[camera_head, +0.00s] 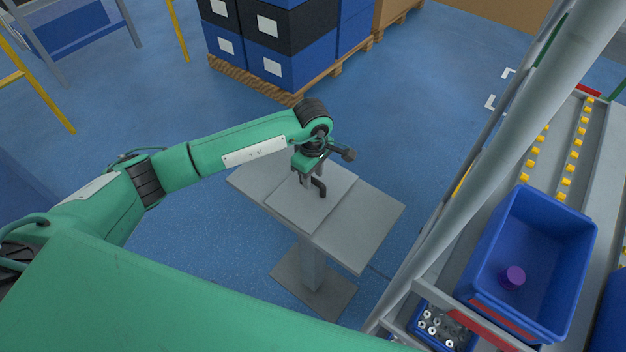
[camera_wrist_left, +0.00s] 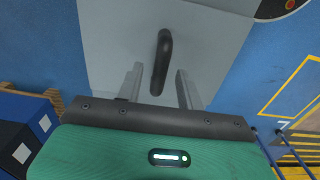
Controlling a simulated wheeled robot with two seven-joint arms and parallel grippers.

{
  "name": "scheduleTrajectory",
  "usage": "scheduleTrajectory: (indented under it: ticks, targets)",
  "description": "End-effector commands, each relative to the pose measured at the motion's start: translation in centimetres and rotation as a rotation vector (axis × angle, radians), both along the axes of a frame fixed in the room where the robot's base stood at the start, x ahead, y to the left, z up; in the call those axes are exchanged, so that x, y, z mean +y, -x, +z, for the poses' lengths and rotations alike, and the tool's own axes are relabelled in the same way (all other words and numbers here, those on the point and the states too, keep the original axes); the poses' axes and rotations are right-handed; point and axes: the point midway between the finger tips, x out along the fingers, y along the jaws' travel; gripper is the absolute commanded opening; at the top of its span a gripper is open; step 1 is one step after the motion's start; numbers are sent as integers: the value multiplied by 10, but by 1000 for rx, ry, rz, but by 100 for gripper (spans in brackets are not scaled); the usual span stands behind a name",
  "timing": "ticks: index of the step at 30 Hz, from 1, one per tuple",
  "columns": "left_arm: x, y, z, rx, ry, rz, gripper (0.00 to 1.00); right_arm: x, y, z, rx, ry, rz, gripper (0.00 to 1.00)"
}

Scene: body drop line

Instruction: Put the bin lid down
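The bin lid (camera_head: 290,208) is a flat grey plate with a dark upright handle (camera_head: 321,188). It appears to lie flat on a grey pedestal table (camera_head: 360,228). My left gripper (camera_head: 311,178) is above the lid at the handle. In the left wrist view its two fingers are apart, with the dark handle (camera_wrist_left: 162,62) between them. Gaps show on both sides of the handle, so the gripper is open and not holding it. The lid also fills the upper middle of that view. My right gripper is not in view.
A blue bin (camera_head: 572,235) with a purple object (camera_head: 513,277) inside stands on a roller rack at the right. A grey post (camera_head: 490,160) rises beside the rack. Stacked blue and black crates (camera_head: 285,40) stand on a pallet behind. Blue floor around the table is clear.

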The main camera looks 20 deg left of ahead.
Motion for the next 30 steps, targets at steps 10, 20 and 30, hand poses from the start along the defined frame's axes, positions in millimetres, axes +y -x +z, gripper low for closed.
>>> scheduleTrajectory:
  ticks: [10, 20, 30]
  targets:
    - [0, -1, 71, -4, -1, -1, 37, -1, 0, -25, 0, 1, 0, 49]
    - [0, 0, 96, 0, 0, 1, 37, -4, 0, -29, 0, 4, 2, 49]
    - [0, 0, 96, 0, 0, 1, 37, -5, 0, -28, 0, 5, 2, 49]
